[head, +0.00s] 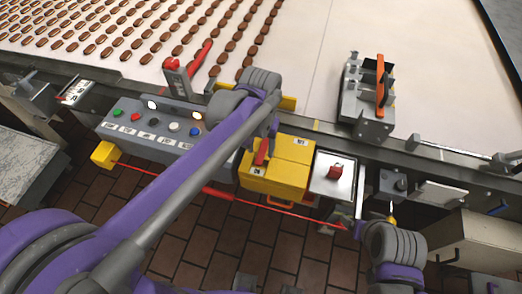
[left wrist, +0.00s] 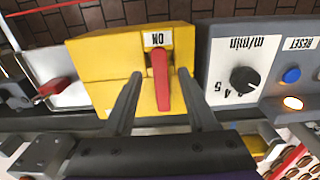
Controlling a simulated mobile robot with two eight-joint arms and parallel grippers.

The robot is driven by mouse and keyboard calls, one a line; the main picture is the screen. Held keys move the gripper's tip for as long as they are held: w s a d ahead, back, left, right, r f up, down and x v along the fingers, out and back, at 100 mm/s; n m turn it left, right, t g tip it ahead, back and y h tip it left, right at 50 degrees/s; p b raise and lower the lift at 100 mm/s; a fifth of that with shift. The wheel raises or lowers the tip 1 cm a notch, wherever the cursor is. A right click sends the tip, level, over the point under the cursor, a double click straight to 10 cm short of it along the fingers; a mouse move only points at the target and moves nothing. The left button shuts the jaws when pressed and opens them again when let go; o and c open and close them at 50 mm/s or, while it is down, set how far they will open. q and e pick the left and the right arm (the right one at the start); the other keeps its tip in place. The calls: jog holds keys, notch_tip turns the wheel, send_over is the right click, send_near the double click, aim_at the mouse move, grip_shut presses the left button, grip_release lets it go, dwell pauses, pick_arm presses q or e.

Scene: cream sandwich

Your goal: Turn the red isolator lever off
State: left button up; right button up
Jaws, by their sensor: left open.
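The red isolator lever (head: 262,151) is on the front of a yellow box (head: 288,172). In the left wrist view the lever (left wrist: 161,84) stands lengthwise in the picture, one end at a white ON label (left wrist: 156,39) on the yellow box (left wrist: 95,75). My left gripper (head: 268,138) is over the box, partly hidden by its own wrist in the head view. In the left wrist view its two fingers (left wrist: 160,78) are apart, one on each side of the lever, with visible gaps.
A grey control panel (head: 150,132) with buttons and a dial is left of the box. A white plate with a red switch (head: 335,172) is to its right. A red cord (head: 225,194) runs along the front. The conveyor with rows of biscuits (head: 180,30) lies behind.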

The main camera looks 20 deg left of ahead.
pick_arm(q)
jog(key=shift+f, duration=1)
grip_shut()
dwell(0.8)
